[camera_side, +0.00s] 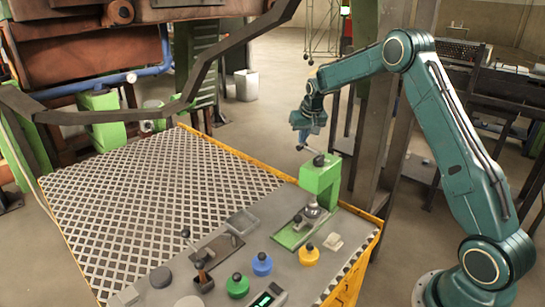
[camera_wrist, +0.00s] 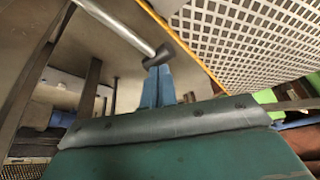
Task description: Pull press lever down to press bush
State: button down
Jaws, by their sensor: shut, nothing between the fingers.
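The green press (camera_side: 320,180) stands at the right rear of the worktop. Its lever (camera_side: 311,152) slants up and left from the press head, with a dark knob at the outer end. In the wrist view the lever is a silver rod (camera_wrist: 120,25) ending in a dark knob (camera_wrist: 166,51). My gripper (camera_side: 303,137) is shut and empty, with its blue fingers (camera_wrist: 158,72) at the knob. The knob overlaps the fingertips in the wrist view; I cannot tell whether they touch. A small metal piece (camera_side: 312,210), perhaps the bush, sits under the press.
Blue (camera_side: 261,264), green (camera_side: 237,286) and yellow (camera_side: 309,255) knobbed pieces stand at the worktop's front. The perforated plate (camera_side: 150,195) is clear.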

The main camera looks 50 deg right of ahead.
jog(key=shift+f, duration=1.15)
dwell(1.3)
jog(key=shift+r, duration=0.15)
notch_tip(320, 180, up, 10)
jog(key=shift+f, duration=0.25)
dwell(0.9)
notch_tip(320, 180, up, 5)
jog(key=shift+r, duration=0.1)
dwell(0.9)
